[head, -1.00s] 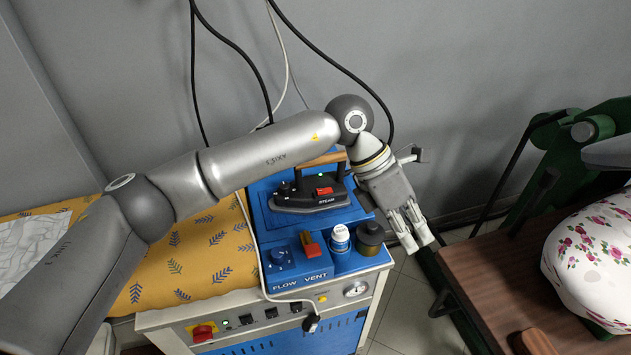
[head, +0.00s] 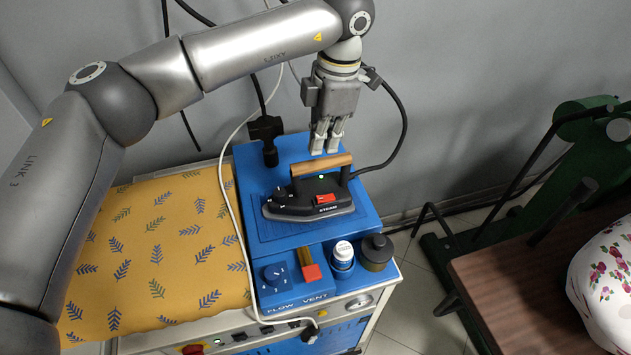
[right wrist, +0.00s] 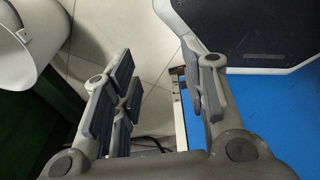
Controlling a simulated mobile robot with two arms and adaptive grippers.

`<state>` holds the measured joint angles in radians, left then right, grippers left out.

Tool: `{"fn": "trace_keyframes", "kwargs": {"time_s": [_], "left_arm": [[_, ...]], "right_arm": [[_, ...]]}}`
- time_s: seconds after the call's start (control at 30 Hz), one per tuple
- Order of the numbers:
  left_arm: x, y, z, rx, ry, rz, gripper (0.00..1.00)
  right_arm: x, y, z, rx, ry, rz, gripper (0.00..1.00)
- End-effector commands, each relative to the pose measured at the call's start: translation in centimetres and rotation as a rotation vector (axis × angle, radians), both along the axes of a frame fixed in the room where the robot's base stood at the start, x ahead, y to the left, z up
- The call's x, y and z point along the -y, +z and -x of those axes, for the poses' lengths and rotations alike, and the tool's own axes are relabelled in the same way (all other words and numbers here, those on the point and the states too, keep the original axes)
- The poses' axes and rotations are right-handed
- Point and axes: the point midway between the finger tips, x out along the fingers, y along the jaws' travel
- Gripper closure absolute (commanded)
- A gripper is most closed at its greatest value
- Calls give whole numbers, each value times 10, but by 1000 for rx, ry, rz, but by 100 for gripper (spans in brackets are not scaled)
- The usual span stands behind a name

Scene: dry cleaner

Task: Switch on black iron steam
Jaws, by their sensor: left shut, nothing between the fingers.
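The black iron (head: 308,197) with a wooden handle stands on the blue top of the steam unit (head: 365,211). A red steam switch (head: 326,199) sits on its side above the word STEAM, and a small green light shows on its body. My left gripper (head: 325,152) points down just behind and above the wooden handle (head: 322,165). Its fingers are shut and empty; whether they touch the handle I cannot tell. My right gripper (right wrist: 160,95) shows only in the right wrist view, its fingers spread apart with floor between them.
In front of the iron are a flow knob (head: 273,274), a red vent lever (head: 311,271), a white-capped bottle (head: 342,256) and a dark container (head: 377,253). A yellow leaf-patterned pad (head: 160,245) lies left. Cables hang behind the iron. A brown table (head: 500,290) stands right.

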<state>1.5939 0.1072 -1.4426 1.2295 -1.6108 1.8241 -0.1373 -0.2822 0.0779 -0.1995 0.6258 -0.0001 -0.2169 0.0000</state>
Motion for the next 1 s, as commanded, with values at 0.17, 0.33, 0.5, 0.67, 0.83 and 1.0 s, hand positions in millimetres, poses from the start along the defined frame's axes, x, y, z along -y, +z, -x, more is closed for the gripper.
{"fn": "trace_keyframes", "kwargs": {"time_s": [0.17,0.33,0.5,0.67,0.83,1.0], "left_arm": [[0,0,0,0,0,1,100],[-1,-7,1,-2,0,1,100],[-5,-34,2,-5,1,0,100],[-8,-68,4,-6,1,1,100],[-12,-102,6,-5,1,1,100],[-14,-125,6,-3,-1,2,100]], "right_arm": [[2,-2,33,-48,0,4,60],[3,2,37,-55,1,6,60],[3,14,20,-29,2,4,60],[2,29,7,-7,2,3,60],[3,42,10,-13,2,3,60],[3,52,18,-26,2,5,60]]}}
